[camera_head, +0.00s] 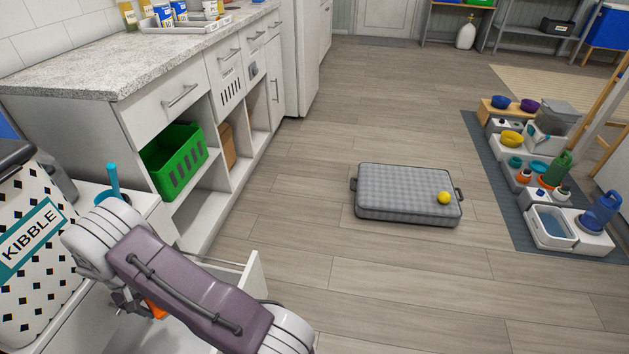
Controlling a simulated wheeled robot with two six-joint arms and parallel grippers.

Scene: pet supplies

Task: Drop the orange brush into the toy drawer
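An open white drawer (253,277) sticks out at the lower left, its front panel and part of its inside showing. My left arm reaches over it and hides much of it. My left gripper (132,304) is a dark shape partly hidden behind my arm, over the drawer area. A small orange piece (156,310), which looks like part of the orange brush, shows right beside the gripper. I cannot tell whether the fingers are closed on it or it lies apart from them. My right gripper is not in view.
A kibble container (37,245) stands left of my arm, with a teal-handled item (112,182) behind it. A counter (120,75) with a green basket (175,160) is beyond. A grey pet bed (400,196) with a yellow ball (444,198) lies on open floor.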

